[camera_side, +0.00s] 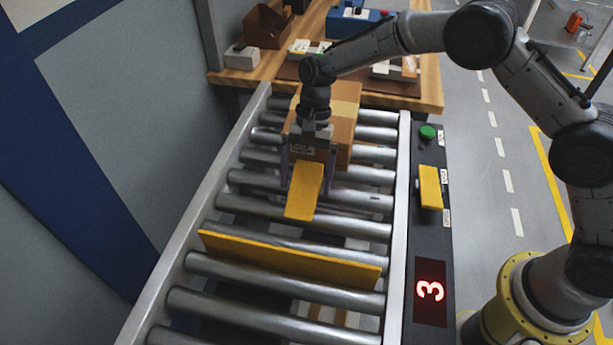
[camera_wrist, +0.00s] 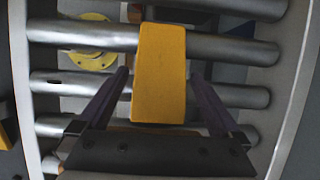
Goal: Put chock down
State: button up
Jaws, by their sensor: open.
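The yellow chock (camera_side: 302,196) rests on the conveyor rollers, in front of the cardboard box (camera_side: 342,110). In the wrist view the chock (camera_wrist: 160,70) lies lengthwise between my fingers. My gripper (camera_side: 307,178) is open around it, and the wrist view shows my gripper (camera_wrist: 160,84) with a gap on each side of the chock.
A long yellow bar (camera_side: 290,260) stands across the rollers in front of the chock. Metal rails (camera_side: 398,215) flank the conveyor. A control panel (camera_side: 430,230) on the right has a green button and a red "3". A wooden bench (camera_side: 425,88) with tools stands behind.

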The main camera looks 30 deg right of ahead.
jog(key=shift+s+d+f, duration=0.15)
jog(key=shift+s+f, duration=0.15)
jog(key=shift+f, duration=0.45)
jog(key=w+d+r+t, duration=0.1)
jog(key=d+r, duration=0.3)
jog(key=r, duration=0.9)
jog(key=d+r+t, duration=0.1)
jog(key=d+r, duration=0.2)
jog(key=r, duration=0.9)
jog(key=s+d+r+t, duration=0.3)
jog(key=s+d+r, duration=0.3)
jog(key=s+r, duration=0.3)
jog(key=s+d+f+n+t+h, duration=0.1)
jog(key=s+d+f+n, duration=0.15)
jog(key=s, duration=0.45)
jog(key=s+d+f+n+t+h, duration=0.1)
jog(key=s+d, duration=0.2)
jog(key=s, duration=0.3)
jog(key=s+d+f+n+t+h, duration=0.1)
jog(key=s+d+f+n, duration=0.2)
jog(key=s+f+n, duration=0.2)
notch_tip(320, 180, down, 4)
jog(key=shift+s+d+r+t, duration=0.1)
jog(key=shift+s+d+t, duration=0.2)
jog(key=shift+s, duration=0.5)
jog(key=shift+n, duration=0.25)
